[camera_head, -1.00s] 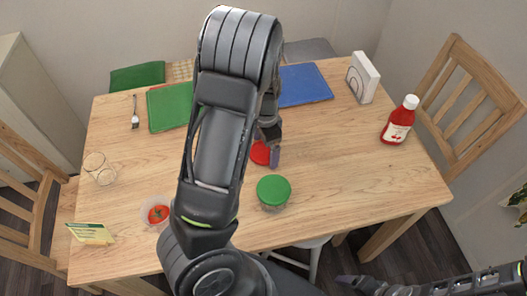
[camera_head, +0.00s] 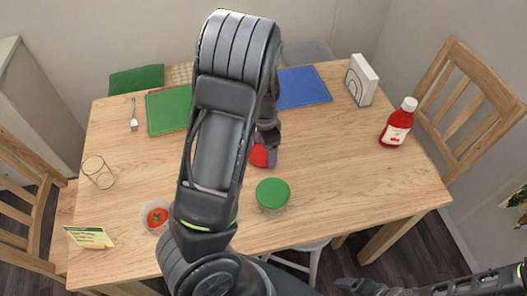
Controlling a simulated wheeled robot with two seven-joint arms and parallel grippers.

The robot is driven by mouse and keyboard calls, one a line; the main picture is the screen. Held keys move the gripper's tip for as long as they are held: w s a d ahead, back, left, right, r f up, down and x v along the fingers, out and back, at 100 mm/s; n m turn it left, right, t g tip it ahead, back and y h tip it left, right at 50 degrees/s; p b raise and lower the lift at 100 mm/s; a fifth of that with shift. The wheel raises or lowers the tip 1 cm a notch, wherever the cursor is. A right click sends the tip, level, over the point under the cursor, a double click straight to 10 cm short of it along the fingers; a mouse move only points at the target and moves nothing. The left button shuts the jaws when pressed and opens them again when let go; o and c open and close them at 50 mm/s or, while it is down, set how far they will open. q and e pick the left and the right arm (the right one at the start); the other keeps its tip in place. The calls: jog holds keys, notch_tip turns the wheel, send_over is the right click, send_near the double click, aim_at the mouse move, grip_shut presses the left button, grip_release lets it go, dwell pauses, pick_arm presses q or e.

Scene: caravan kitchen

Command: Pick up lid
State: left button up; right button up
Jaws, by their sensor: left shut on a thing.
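A red lid (camera_head: 259,156) is at the middle of the table, partly hidden by my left arm. My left gripper (camera_head: 264,155) is shut on the red lid, with one dark finger showing at its right side. I cannot tell whether the lid touches the table. A jar with a green lid (camera_head: 273,192) stands just in front of the gripper, apart from it. My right gripper (camera_head: 350,284) is at the bottom right, low beyond the table's front edge, and its fingers are not clear.
The wooden table (camera_head: 340,185) is clear to the right of the jar. A ketchup bottle (camera_head: 397,124), a napkin holder (camera_head: 362,80), a blue board (camera_head: 303,87) and a green board (camera_head: 168,109) stand or lie around. A glass (camera_head: 98,172), a tomato bowl (camera_head: 156,217) and a card (camera_head: 90,237) are left.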

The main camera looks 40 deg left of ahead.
aim_at(264, 154)
pick_arm(q)
notch_tip(264, 154, up, 10)
jog(key=shift+p, duration=0.3)
dwell(0.6)
jog(key=w+d+r+n, duration=0.2)
jog(key=w+d, duration=0.2)
jog(key=d, duration=0.4)
jog(key=w+d+r+n, duration=0.2)
jog(key=w+d+n, duration=0.1)
jog(key=d, duration=0.5)
jog(key=shift+w+d+r, duration=0.25)
jog(key=shift+w+d, duration=0.15)
jog(key=shift+w, duration=0.35)
